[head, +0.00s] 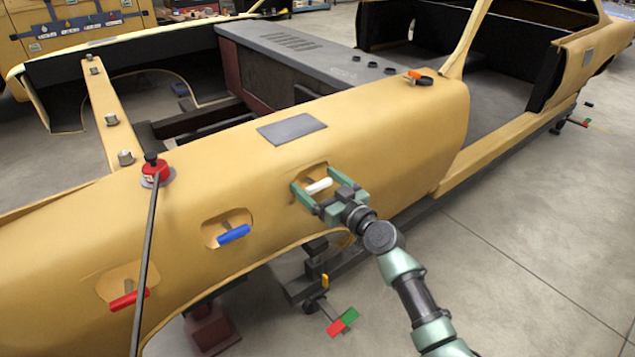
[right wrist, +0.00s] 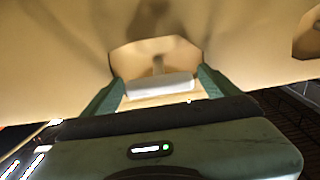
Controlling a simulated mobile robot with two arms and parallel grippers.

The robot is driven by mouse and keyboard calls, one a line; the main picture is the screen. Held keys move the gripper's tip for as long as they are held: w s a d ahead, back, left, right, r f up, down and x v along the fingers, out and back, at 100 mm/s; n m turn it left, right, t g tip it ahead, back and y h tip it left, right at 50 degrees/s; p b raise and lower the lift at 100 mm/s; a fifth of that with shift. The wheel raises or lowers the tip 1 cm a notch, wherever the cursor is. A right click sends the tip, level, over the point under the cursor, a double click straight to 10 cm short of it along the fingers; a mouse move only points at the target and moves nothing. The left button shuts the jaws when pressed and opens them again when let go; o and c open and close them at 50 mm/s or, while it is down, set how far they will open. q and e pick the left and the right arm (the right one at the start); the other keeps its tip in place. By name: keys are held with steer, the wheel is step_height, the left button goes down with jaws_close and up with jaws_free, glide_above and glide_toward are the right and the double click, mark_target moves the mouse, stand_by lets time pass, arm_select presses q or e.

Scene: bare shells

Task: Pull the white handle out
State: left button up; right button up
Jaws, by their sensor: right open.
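The white handle (head: 318,186) is a short bar on a stem in a recess of the yellow car shell's side. My right gripper (head: 318,190) is open, with one green finger at each end of the white handle. In the right wrist view the white handle (right wrist: 160,86) lies between the two green fingers (right wrist: 160,92), in front of the recess. I cannot tell whether the fingers touch it. My left gripper is not in view.
A blue handle (head: 233,234) and a red handle (head: 129,299) sit in recesses farther left on the yellow shell (head: 400,140). A dark rod (head: 148,250) slants down from a red knob (head: 155,172). A red and green piece (head: 343,322) is below.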

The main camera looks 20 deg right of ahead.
jaws_close()
steer(key=shift+r+v, duration=0.2)
steer(key=shift+v, duration=0.95)
jaws_free()
steer(key=shift+s+r, duration=0.1)
steer(key=shift+s, duration=0.05)
